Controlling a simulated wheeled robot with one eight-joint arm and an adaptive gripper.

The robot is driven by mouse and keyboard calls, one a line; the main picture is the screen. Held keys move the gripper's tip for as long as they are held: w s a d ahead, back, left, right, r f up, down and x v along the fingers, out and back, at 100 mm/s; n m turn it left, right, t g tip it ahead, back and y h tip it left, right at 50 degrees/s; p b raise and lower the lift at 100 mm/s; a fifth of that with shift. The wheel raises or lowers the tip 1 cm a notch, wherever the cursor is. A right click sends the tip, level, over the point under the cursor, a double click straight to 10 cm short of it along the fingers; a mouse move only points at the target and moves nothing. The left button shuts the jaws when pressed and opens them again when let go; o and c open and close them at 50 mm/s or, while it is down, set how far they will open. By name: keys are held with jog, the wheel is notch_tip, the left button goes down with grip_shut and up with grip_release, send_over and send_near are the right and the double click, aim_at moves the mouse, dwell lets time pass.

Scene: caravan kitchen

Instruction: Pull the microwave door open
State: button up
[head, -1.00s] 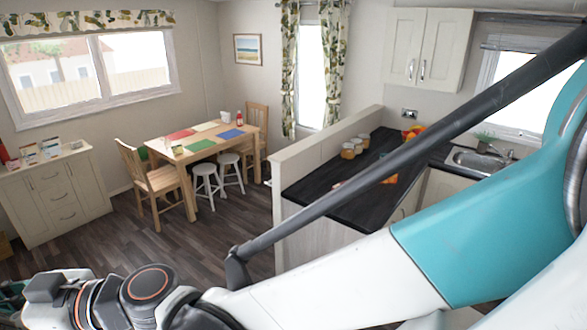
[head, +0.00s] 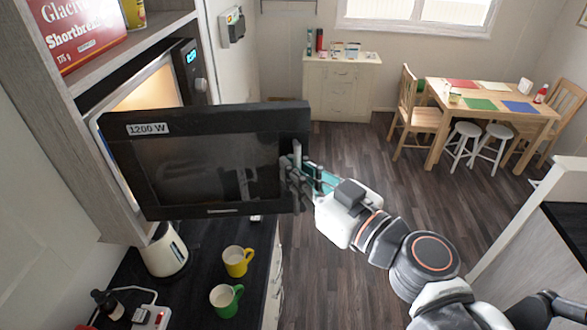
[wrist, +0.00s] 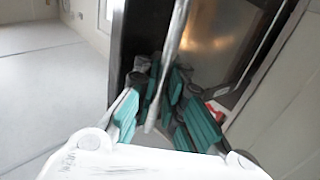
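The microwave (head: 197,92) is built into a cupboard at the left of the head view, with its inside lit. Its black door (head: 290,118), labelled 1200 W, stands swung well out from the body. My gripper (head: 300,180) is at the free right edge of the door. In the wrist view the silver handle (wrist: 177,35) runs down between the teal-padded fingers (wrist: 160,100), which close in on it from both sides. The glossy door front mirrors the fingers. Part of the handle is hidden by the fingers in the head view.
Below the door, a dark counter (head: 205,250) holds a kettle (head: 167,252), a yellow mug (head: 237,262) and a green mug (head: 225,298). A shelf above holds a shortbread box (head: 85,25). The floor (head: 330,150) beyond the door is clear up to the dining table (head: 490,90).

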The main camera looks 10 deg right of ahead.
jog(key=o, duration=0.4)
jog(key=shift+d, duration=0.25)
jog(key=shift+a, duration=0.15)
jog(key=shift+r, duration=0.1)
